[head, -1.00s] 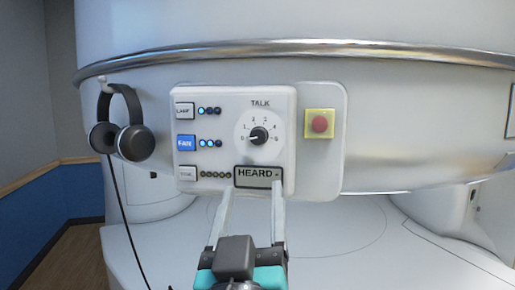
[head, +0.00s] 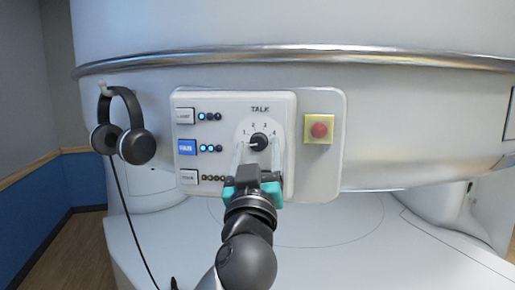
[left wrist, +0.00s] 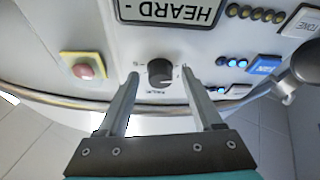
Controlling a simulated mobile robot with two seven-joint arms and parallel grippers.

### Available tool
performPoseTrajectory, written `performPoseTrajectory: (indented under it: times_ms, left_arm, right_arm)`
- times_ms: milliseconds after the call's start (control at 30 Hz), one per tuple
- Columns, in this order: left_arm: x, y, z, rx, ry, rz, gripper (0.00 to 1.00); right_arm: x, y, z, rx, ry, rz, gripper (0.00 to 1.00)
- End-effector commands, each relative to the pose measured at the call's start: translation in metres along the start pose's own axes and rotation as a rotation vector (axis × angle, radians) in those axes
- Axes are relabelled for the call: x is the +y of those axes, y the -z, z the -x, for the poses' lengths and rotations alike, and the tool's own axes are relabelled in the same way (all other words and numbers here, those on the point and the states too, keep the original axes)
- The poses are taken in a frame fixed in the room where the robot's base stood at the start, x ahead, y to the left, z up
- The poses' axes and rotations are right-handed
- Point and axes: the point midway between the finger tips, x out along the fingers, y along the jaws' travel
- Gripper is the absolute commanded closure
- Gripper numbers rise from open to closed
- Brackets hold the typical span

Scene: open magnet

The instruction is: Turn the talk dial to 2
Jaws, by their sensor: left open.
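The talk dial (head: 259,141) is a small black knob on a round white face on the wall panel, with numbers around it. Its white mark points left, below the 1. In the head view my left gripper (head: 257,146) is open, with one finger on each side of the dial. The left wrist view also shows the dial (left wrist: 160,72) between the fingertips of this gripper (left wrist: 160,74), with a gap on both sides. Whether the fingers touch the panel I cannot tell. My right gripper is not in view.
A red button on a yellow plate (head: 319,130) is right of the dial. A blue FAN button (head: 186,148) and other buttons with lights are on the left. The HEARD plate (left wrist: 168,10) shows in the wrist view. Headphones (head: 122,128) hang at the left.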

Motion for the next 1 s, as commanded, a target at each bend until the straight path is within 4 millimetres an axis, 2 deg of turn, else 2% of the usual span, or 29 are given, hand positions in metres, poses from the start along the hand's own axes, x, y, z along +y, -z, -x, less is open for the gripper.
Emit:
performPoseTrajectory:
  times_ms: [200,800,1000]
  left_arm:
    - [-0.0001,-0.0003,-0.0001,0.0,0.0,0.0,0.33]
    - [0.0,-0.0003,0.0002,-0.001,0.0,-0.001,1.0]
    - [0.0,-0.0004,0.0002,-0.001,0.0,-0.001,1.0]
  right_arm:
    - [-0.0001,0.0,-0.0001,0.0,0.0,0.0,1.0]
    - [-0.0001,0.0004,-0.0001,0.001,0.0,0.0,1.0]
    - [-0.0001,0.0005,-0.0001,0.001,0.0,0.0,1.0]
